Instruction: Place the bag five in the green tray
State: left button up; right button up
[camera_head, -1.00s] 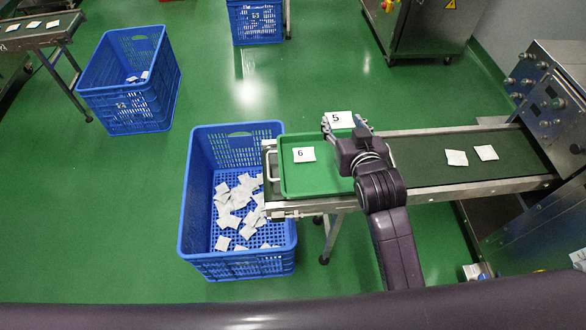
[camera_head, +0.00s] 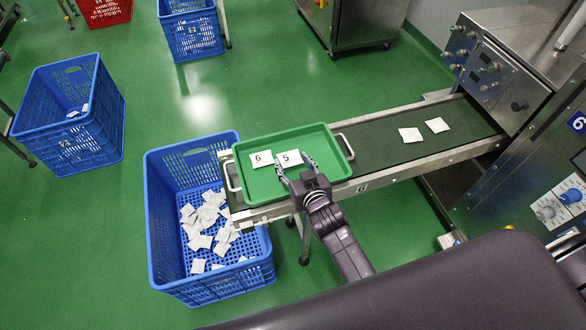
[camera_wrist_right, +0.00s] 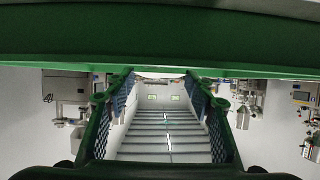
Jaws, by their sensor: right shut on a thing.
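The bag five (camera_head: 289,158) is a small white packet marked 5. It is over the inside of the green tray (camera_head: 324,146), just right of the bag marked 6 (camera_head: 262,159). My right gripper (camera_head: 295,165) reaches in over the tray's near side and is shut on the bag five. I cannot tell whether the bag touches the tray floor. In the right wrist view the gripper's fingers (camera_wrist_right: 160,82) point at a thin pale edge, with a green band across the top. My left gripper is not in view.
The tray sits on the left end of a conveyor (camera_head: 375,160), with two white bags (camera_head: 424,130) farther right on the belt. A blue crate (camera_head: 160,235) holding several loose bags stands left of it. A machine (camera_head: 500,70) stands at the right.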

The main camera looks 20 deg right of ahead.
aim_at(293, 173)
jog(key=shift+f, duration=1.35)
jog(key=shift+f+b, duration=0.2)
jog(key=shift+b, duration=0.1)
jog(key=o, duration=0.6)
jog(key=shift+r, duration=0.25)
jog(key=p+v, duration=0.1)
jog(key=v, duration=1.1)
